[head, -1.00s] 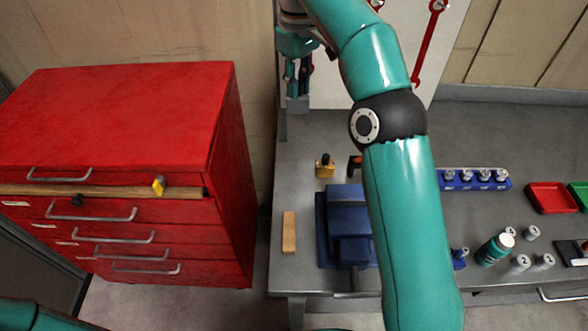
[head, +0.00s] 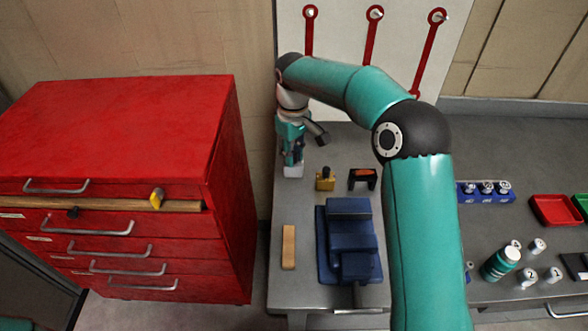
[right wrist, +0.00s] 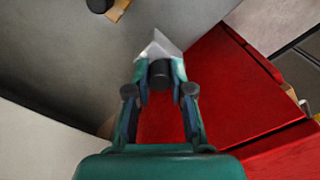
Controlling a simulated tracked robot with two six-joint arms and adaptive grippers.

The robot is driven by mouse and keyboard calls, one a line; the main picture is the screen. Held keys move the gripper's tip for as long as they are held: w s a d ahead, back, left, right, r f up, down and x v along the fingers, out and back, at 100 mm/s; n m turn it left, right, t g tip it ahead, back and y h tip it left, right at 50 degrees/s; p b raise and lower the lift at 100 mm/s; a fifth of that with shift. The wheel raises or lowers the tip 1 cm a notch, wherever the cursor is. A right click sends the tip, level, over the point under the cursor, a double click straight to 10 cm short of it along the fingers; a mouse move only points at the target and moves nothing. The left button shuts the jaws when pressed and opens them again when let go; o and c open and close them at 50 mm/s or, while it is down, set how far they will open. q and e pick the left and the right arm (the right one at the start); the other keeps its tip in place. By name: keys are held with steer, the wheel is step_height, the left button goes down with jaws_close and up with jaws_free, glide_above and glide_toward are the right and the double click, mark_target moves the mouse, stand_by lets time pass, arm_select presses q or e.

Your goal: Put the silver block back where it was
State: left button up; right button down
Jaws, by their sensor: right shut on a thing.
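In the right wrist view the block (right wrist: 158,45) juts out beyond the fingertips of my right gripper (right wrist: 160,85). I cannot tell whether its underside touches the bench. My left gripper is not in view.
The yellow block (head: 325,181), a black-and-orange item (head: 363,178), a blue vise (head: 349,210) and a wooden bar (head: 289,247) sit close by. A red drawer cabinet (head: 120,120) stands left, across a gap. Red wrenches (head: 373,40) hang behind.

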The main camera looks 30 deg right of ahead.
mark_target(293, 169)
steer(key=shift+f, duration=2.65)
steer(key=c, duration=1)
jaws_free()
steer(key=shift+f, duration=0.1)
step_height(293, 169, up, 12)
steer(key=shift+r, duration=0.15)
